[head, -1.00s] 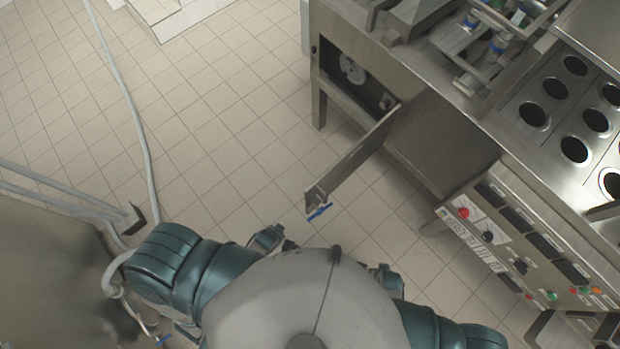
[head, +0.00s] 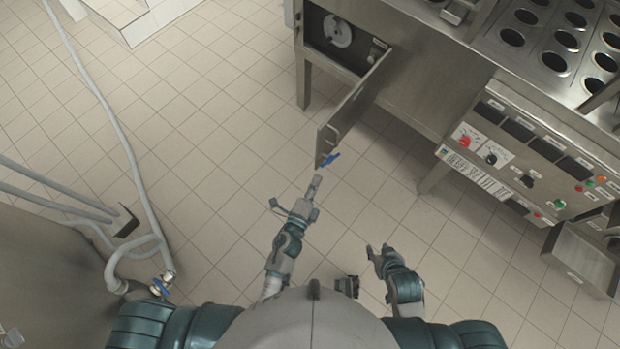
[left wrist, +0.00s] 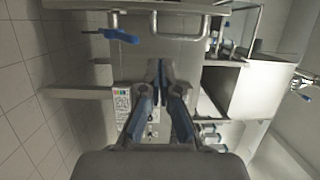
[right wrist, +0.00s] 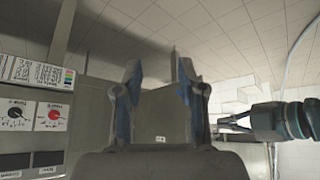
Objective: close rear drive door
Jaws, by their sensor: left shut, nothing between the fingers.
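The rear drive door (head: 352,108) is a steel panel standing open, swung out from the dark drive compartment (head: 345,42) of the machine. A blue handle (head: 331,159) sits at its free end; a blue handle (left wrist: 122,36) also shows in the left wrist view, upper left. My left gripper (head: 316,183) is shut and empty, just below and left of the handle in the head view, seemingly apart from it. Its closed fingertips (left wrist: 160,66) show in the left wrist view. My right gripper (head: 377,251) is open and empty, lower right of the door; its spread fingers (right wrist: 155,65) show in the right wrist view.
The machine's control panel (head: 520,165) with knobs and buttons is to the right, above an open steel bin (head: 582,262). A hose (head: 105,120) and pipes run along the left. The tiled floor (head: 210,130) left of the door is clear.

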